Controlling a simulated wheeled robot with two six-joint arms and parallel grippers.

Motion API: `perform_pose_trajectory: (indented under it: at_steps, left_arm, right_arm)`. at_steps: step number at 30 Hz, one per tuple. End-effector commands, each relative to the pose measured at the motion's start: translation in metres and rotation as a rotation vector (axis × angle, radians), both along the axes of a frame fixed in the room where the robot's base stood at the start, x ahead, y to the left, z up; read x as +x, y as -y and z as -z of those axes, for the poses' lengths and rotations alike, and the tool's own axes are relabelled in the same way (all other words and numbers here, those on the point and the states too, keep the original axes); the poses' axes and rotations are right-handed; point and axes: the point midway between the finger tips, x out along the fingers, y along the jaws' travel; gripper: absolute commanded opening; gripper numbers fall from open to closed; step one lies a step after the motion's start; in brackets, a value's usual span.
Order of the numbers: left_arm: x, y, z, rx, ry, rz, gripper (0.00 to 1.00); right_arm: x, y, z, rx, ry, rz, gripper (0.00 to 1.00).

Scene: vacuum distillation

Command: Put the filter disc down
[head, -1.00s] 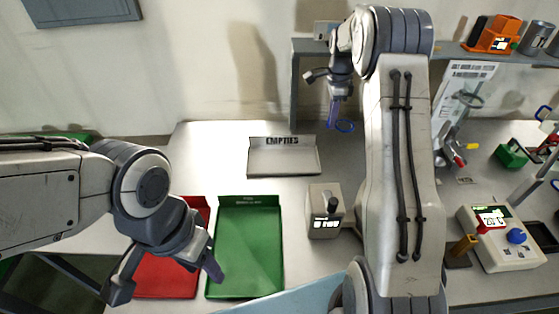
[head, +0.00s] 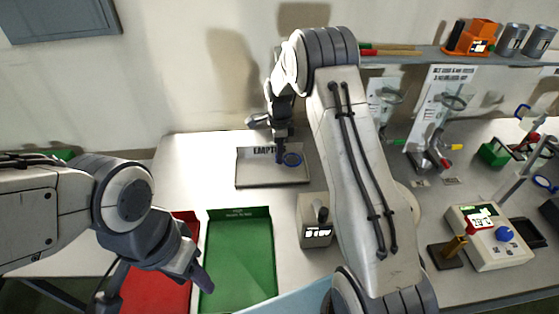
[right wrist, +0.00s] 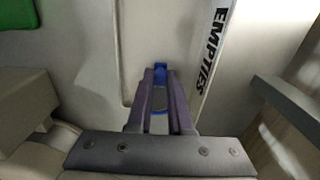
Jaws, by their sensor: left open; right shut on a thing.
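The filter disc (head: 292,159) is a small blue-rimmed ring at the tip of my right gripper (head: 279,158). It is over the grey tray marked EMPTIES (head: 272,178); I cannot tell whether it touches the tray. In the right wrist view my right gripper (right wrist: 160,90) is shut on the disc, whose grey mesh (right wrist: 158,99) and blue rim show between the fingers. The EMPTIES lettering is on the wall to the right there. My left gripper (head: 155,284) is open and empty over the red tray.
A green tray (head: 240,255) and a red tray (head: 165,290) lie at the front left. A small grey device with a display (head: 315,228) stands right of the green tray. A hotplate (head: 490,240) and glassware stands are at the right. A shelf (head: 450,60) runs along the wall.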

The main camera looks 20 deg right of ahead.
Motion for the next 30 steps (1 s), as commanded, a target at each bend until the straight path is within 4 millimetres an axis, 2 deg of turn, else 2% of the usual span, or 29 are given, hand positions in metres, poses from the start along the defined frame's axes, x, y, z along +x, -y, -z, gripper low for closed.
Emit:
perform_pose_trajectory:
  at_steps: [3, 7, 19, 20, 21, 22, 30]
  left_arm:
    - [0.000, 0.000, -0.008, 0.000, 0.000, 0.000, 0.50]
    - [0.000, 0.000, -0.011, 0.000, 0.000, 0.000, 0.50]
    - [0.000, 0.000, -0.008, 0.000, 0.000, 0.000, 0.50]
    - [0.000, 0.000, -0.009, 0.000, 0.000, 0.000, 0.50]
    - [0.000, 0.000, -0.009, 0.000, 0.000, 0.000, 0.50]
    - [0.000, 0.000, -0.009, 0.000, 0.000, 0.000, 0.50]
    - [0.000, 0.000, -0.009, 0.000, 0.000, 0.000, 0.50]
  right_arm:
    - [-0.002, 0.000, 0.018, 0.001, -0.007, 0.000, 0.00]
    - [-0.001, 0.000, 0.033, 0.000, -0.004, 0.000, 0.00]
    - [-0.001, 0.000, 0.040, 0.001, -0.002, 0.000, 0.00]
    - [-0.001, 0.001, 0.039, 0.001, -0.002, 0.000, 0.30]
    - [-0.001, 0.001, 0.038, 0.001, -0.002, 0.000, 0.45]
    - [-0.001, 0.001, 0.038, 0.001, -0.002, 0.000, 0.48]
    - [-0.001, 0.001, 0.038, 0.001, -0.002, 0.000, 0.48]
